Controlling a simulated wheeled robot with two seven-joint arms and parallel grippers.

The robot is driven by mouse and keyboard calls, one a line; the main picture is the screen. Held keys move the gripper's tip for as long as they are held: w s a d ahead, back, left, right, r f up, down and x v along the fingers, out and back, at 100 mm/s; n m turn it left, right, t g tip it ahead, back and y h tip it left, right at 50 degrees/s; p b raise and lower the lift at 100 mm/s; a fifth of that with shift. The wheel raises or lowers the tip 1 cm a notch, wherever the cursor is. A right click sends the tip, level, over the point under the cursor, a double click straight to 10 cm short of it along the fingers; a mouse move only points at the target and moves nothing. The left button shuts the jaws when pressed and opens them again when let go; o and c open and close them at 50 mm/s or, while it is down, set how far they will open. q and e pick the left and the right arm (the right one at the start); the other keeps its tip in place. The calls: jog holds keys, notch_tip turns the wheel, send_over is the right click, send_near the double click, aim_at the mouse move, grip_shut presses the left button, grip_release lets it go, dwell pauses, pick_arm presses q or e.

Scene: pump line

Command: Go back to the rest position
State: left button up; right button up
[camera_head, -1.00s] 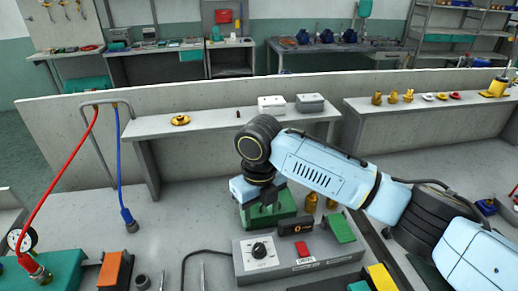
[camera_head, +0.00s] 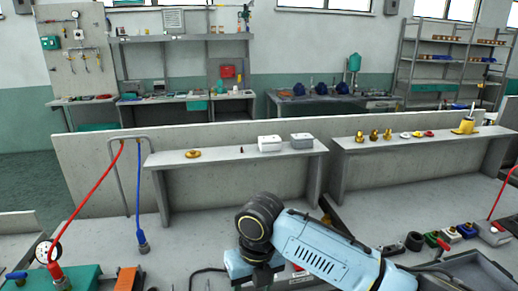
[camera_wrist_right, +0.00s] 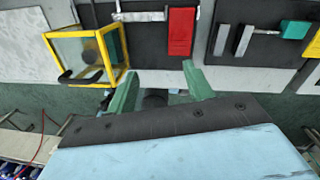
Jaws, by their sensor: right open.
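My right arm comes in from the lower right in the head view, its pale blue forearm reaching a black joint near the bottom middle. Its gripper is out of sight there, below the lower edge or behind the arm. In the right wrist view, the two green fingers of my right gripper (camera_wrist_right: 160,86) stand well apart. I see nothing held between them. My left arm and left gripper are not in view.
A yellow-framed box (camera_wrist_right: 85,55) and a red block (camera_wrist_right: 181,31) are beyond the fingers in the wrist view. A red hose (camera_head: 92,205) and a blue hose (camera_head: 139,195) hang at left.

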jog(key=s+d+f+m+t+y, duration=0.15)
jog(key=s+f+m, duration=0.3)
jog(key=m, duration=0.45)
jog(key=s+d+f+m+y, duration=0.1)
jog(key=s+f+m+y, duration=0.2)
jog(key=s+m, duration=0.45)
jog(key=s+d+f+m+t+h, duration=0.1)
jog(key=s+d+f+m+h, duration=0.15)
jog(key=s+d+m, duration=0.6)
jog(key=s+d+f+m+t+h, duration=0.1)
jog(key=s+d+m+h, duration=0.2)
jog(key=d+m, duration=1.05)
notch_tip(320, 180, down, 25)
jog(key=s+a+g+b, duration=0.1)
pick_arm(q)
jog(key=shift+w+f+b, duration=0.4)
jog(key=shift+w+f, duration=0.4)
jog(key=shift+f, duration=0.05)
pick_arm(e)
jog(key=s+d+f+g, duration=0.1)
jog(key=s+d+f, duration=0.1)
jog(key=s+f, duration=1.3)
jog(key=shift+s+d+f, duration=0.35)
jog(key=shift+s+d, duration=0.05)
jog(key=shift+s, duration=0.45)
